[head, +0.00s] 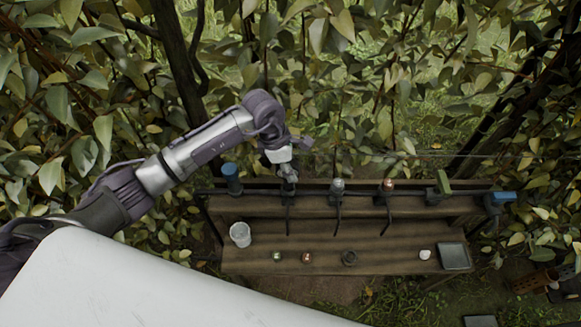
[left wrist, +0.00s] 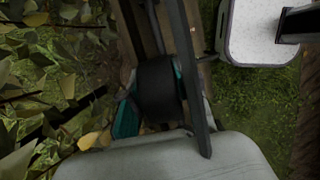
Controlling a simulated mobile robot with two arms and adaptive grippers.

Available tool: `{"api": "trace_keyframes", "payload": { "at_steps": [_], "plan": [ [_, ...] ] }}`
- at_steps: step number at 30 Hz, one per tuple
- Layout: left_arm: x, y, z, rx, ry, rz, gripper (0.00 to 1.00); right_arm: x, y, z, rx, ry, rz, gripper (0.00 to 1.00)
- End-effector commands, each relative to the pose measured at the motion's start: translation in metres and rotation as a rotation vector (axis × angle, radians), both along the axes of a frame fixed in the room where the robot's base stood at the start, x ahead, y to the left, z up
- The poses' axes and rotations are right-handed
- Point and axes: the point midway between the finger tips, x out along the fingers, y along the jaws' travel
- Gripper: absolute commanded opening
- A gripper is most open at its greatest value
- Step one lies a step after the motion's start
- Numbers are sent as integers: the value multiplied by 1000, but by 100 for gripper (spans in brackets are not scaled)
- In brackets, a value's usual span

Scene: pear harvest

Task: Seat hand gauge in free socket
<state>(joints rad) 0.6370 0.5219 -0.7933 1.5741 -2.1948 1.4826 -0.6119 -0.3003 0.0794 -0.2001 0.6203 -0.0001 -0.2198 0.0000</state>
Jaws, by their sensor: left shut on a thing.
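My left gripper (head: 288,172) is over the bench's back rail, left of its middle. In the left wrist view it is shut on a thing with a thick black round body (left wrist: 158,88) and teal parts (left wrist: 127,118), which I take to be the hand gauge. Its lower end is hidden, so I cannot tell whether it is in a socket. On the back rail (head: 412,190) stand a blue-topped thing (head: 232,178), a grey-topped one (head: 338,187), a copper-topped one (head: 387,186) and a green one (head: 443,183). My right gripper is not in view.
The wooden bench (head: 320,240) holds a white cup (head: 240,235), two small round pieces (head: 277,256), a dark ring (head: 349,258), a small white thing (head: 425,254) and a grey tray (head: 453,257). A blue thing (head: 500,198) is at the right end. Foliage crowds behind.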

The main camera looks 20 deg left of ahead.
Motion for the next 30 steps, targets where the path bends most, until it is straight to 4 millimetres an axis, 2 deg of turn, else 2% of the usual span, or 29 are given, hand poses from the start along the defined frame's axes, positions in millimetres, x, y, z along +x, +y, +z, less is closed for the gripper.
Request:
{"api": "trace_keyframes", "payload": {
  "at_steps": [30],
  "plan": [
    [0, 0, -10, -1, 0, 0, 0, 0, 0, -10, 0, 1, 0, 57]
  ]
}}
